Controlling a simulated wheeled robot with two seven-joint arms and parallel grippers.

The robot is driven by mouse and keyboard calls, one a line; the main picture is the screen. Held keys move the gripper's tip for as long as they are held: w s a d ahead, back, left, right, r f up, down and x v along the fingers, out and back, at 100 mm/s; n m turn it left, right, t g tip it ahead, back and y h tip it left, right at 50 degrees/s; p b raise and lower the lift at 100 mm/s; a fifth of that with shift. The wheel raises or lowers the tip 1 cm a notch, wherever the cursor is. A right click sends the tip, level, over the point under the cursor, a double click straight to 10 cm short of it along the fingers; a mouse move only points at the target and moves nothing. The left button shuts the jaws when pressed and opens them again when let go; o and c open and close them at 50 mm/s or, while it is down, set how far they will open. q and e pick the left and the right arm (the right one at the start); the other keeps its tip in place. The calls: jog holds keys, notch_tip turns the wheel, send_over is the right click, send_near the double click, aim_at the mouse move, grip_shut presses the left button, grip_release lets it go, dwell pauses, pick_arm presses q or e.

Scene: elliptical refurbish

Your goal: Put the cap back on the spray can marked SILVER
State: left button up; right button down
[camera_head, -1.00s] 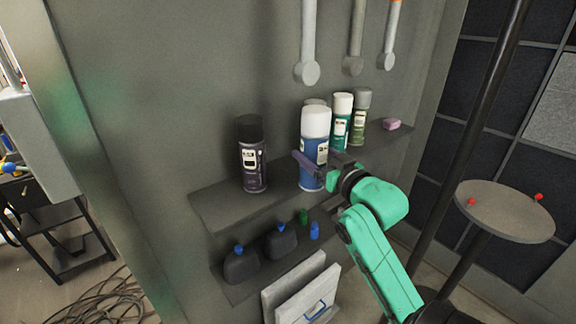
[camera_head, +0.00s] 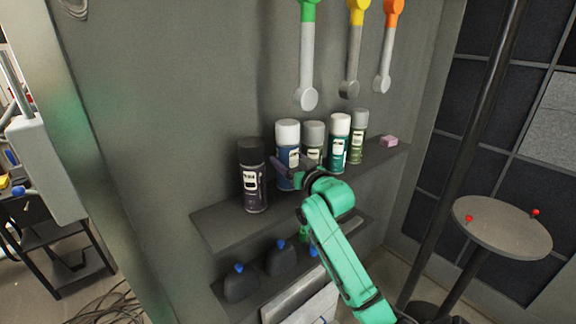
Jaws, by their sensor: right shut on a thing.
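Several spray cans stand on the upper shelf, all with a cap-like top. The labels are too small to read, so I cannot tell which is marked SILVER. My right gripper (camera_head: 291,171) is shut on the blue can with a white top (camera_head: 288,145), its dark fingers around the body. The can is upright at the shelf; its base is partly hidden, so I cannot tell if it touches. Right of it stands a can with a grey top (camera_head: 313,141), its lower part hidden by my gripper. My left gripper is out of view.
A dark can (camera_head: 253,178) stands left; a green can (camera_head: 337,147) and an olive can (camera_head: 358,137) stand right, near a pink block (camera_head: 389,141). The upper shelf (camera_head: 215,225) is bare at its left end. Dark bottles (camera_head: 281,258) stand on the lower shelf. A round table (camera_head: 500,228) stands right.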

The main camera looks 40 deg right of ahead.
notch_tip(320, 180, down, 2)
jog(key=shift+f, duration=0.1)
